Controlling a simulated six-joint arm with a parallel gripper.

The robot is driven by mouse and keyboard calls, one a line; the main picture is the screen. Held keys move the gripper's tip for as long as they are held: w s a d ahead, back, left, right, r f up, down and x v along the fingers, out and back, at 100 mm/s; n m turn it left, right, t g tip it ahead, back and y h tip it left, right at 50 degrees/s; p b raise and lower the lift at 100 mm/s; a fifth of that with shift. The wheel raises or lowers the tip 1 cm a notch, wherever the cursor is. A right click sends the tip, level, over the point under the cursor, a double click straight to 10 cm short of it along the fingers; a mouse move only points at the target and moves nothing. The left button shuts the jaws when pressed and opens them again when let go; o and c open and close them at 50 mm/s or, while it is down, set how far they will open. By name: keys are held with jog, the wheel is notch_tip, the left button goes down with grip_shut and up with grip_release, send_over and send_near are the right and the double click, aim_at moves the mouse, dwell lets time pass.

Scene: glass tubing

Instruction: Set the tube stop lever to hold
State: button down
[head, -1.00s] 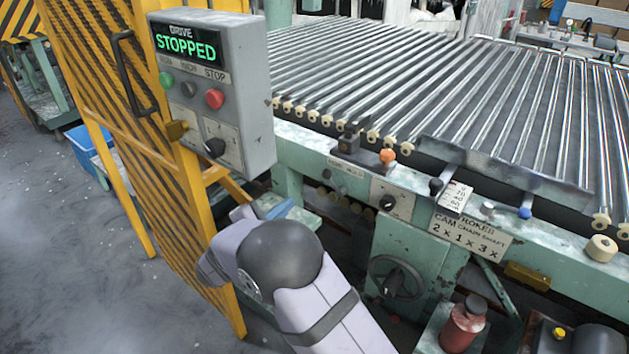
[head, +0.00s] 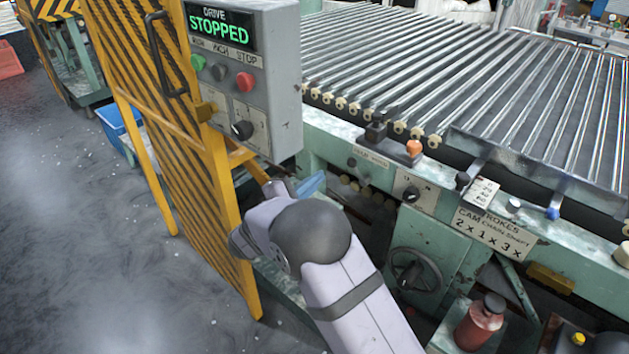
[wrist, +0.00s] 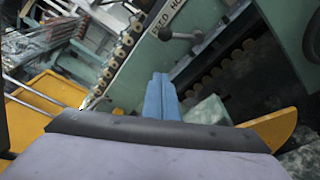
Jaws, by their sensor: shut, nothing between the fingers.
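The tube stop lever appears to be the small lever with a dark ball knob (wrist: 165,33) in the wrist view, just below a plate (wrist: 160,14) whose visible lettering seems to read FEED and HOLD. A short rod runs right from the knob. In the head view that plate (head: 372,157) is on the green front rail, with a small dark knob (head: 352,162) at its left end. My gripper (head: 312,184) has blue fingers, is shut and empty, and sits below and left of the plate. In the wrist view the fingers (wrist: 162,80) point toward the lever, apart from it.
A grey control box (head: 270,90) reading STOPPED hangs above my gripper. Above the rail are an orange-knobbed lever (head: 413,148) and rollers (head: 450,60). A handwheel (head: 414,270) and red bottle (head: 478,322) are lower right.

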aim_at(353, 166)
jog(key=p+x, duration=0.1)
jog(key=x, duration=0.6)
jog(key=shift+w+d, duration=0.15)
jog(key=shift+d, duration=0.05)
jog(key=shift+d+r, duration=0.15)
jog(key=shift+r, duration=0.1)
jog(key=shift+s+d+r+p, duration=0.2)
jog(key=shift+s+d+r, duration=0.05)
jog(key=shift+s, duration=0.2)
jog(key=shift+s+d+r+p, duration=0.2)
jog(key=shift+s+d+r, duration=0.1)
jog(key=shift+s, duration=0.2)
jog(key=shift+s+d+r+p, duration=0.2)
jog(key=shift+s+d, duration=0.05)
jog(key=shift+s, duration=0.2)
